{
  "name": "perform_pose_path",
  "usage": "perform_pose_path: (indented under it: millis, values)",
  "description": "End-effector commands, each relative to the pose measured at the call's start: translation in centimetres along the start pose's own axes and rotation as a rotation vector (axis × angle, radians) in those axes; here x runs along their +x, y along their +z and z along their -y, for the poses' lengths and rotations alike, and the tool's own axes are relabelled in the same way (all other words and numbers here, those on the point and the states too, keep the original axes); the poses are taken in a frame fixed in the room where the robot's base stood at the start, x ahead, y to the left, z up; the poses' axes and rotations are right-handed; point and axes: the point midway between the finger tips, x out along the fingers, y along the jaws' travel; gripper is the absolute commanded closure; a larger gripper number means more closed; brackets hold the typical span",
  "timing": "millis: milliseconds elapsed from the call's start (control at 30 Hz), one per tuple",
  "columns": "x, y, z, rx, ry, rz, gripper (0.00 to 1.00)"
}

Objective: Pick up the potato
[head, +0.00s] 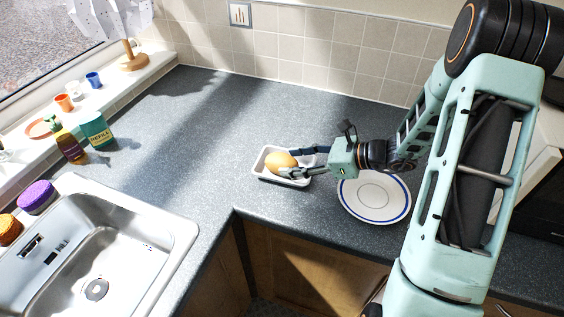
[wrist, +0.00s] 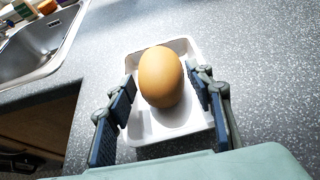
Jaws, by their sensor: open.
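The potato (head: 280,160) is a smooth, yellow-brown, rounded shape lying in a small white tray (head: 262,168) on the counter. In the wrist view the potato (wrist: 161,77) sits toward the far part of the tray (wrist: 152,126). My gripper (head: 293,161) reaches in from the right in the head view. In the wrist view my gripper (wrist: 164,88) is open, with one dark-padded finger on each side of the potato and gaps showing between. The potato's underside is hidden.
A white plate with blue rings (head: 374,196) lies just right of the tray, beneath my arm. The sink (head: 184,232) is at lower left, with a purple sponge (head: 36,197) by it. The back counter is clear.

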Motion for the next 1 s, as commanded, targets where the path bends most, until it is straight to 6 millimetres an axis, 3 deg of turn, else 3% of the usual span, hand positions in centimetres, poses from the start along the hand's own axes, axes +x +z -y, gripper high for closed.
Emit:
perform_pose_path:
  millis: [167, 433, 767, 1000]
  values:
    - [2.1, 0.1, 0.0, -0.001, 0.001, -0.001, 0.52]
    - [2.4, 0.0, 0.0, -0.001, -0.001, 0.0, 0.52]
    - [2.3, 0.1, 0.0, -0.002, 0.0, 0.001, 0.87]
    - [2.3, 0.2, 0.0, -0.003, 0.0, 0.001, 0.87]
